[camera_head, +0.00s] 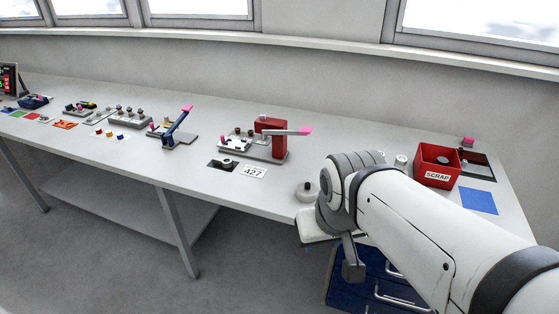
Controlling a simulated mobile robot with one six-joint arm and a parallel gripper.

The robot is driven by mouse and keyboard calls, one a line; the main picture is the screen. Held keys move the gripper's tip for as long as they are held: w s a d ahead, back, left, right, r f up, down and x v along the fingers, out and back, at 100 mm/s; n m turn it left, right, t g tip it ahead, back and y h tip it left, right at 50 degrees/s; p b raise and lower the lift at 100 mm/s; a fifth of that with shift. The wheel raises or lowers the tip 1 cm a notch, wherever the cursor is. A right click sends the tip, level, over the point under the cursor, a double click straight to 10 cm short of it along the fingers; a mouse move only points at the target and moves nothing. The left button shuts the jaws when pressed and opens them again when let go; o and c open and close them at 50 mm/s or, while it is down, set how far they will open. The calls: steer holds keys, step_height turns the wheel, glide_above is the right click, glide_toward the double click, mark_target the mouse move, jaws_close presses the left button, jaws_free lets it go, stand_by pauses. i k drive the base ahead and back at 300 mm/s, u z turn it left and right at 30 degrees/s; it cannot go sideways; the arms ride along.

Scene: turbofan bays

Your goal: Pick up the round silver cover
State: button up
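A round silver-grey piece with a dark knob on top (306,195) sits at the front edge of the bench, just left of my arm's wrist joint. It looks like the round silver cover, and my arm partly hides its right side. A small silver cylinder (401,161) stands behind my arm, left of the red bin. My gripper (352,268) seems to be the dark grey end hanging below the wrist, in front of the bench edge and lower than the round piece. Its fingers cannot be made out, and I see nothing held in it.
A red SCRAP bin (438,168) and a blue mat (479,201) are at the right. A red fixture with a pink-tipped lever (270,139) and a 427 card (253,171) stand left of my arm. A blue drawer cabinet (345,285) is below the bench.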

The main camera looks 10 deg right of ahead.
mark_target(306, 192)
steer(key=u, duration=0.05)
steer(key=i, duration=0.95)
steer(key=z, duration=0.45)
